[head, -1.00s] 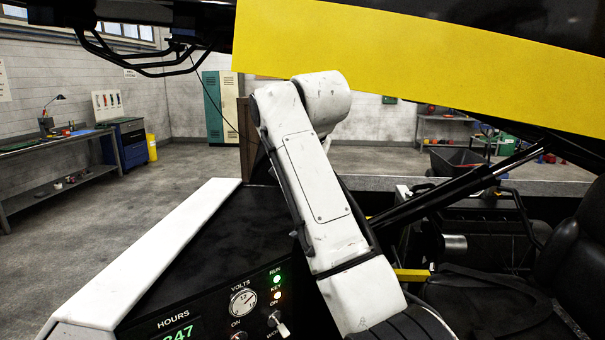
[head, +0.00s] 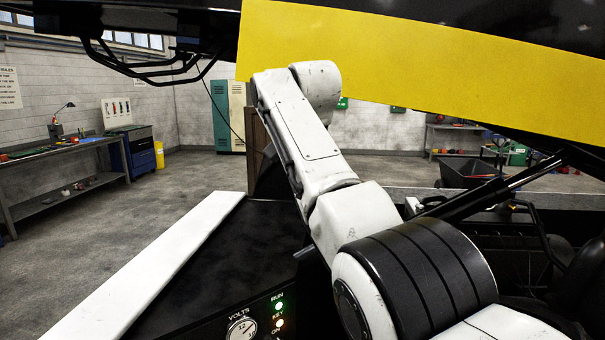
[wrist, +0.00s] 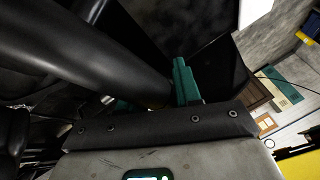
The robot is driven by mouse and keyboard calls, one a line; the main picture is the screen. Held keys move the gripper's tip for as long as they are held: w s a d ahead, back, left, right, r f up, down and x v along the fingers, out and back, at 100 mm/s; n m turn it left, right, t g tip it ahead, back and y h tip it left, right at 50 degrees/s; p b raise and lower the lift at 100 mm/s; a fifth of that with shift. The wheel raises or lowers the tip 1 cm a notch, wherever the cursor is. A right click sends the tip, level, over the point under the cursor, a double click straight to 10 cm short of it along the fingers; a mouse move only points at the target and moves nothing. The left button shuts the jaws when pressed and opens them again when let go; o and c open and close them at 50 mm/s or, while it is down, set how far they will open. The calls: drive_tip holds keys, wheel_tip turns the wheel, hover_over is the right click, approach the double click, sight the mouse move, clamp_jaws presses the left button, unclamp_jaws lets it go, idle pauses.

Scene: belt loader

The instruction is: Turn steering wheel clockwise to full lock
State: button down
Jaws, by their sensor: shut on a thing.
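In the wrist view, my gripper (wrist: 150,90) shows its two teal fingers, one on each side of a thick, smooth black bar (wrist: 85,52). The bar runs from the upper left down to the fingers and appears to be part of the steering wheel rim. The fingers are shut on it. The rest of the wheel cannot be made out, so its turn angle is unclear. In the head view, my white arm (head: 300,125) reaches down to the lower right. My gripper and the wheel are out of sight there.
A dash panel with a volts gauge (head: 241,329) and lit lamps (head: 279,306) lies below my arm. A yellow beam (head: 430,65) crosses overhead. A black seat (head: 585,265) and black strut (head: 500,190) are at right. Open floor (head: 120,205) lies left, near a workbench (head: 60,155).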

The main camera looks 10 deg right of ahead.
drive_tip(key=c, duration=0.9)
unclamp_jaws()
drive_tip(key=shift+w+f, duration=0.1)
drive_tip(key=b+v, duration=0.3)
drive_tip(key=v, duration=0.7)
drive_tip(key=shift+s+r, duration=0.2)
drive_tip(key=shift+r, duration=0.2)
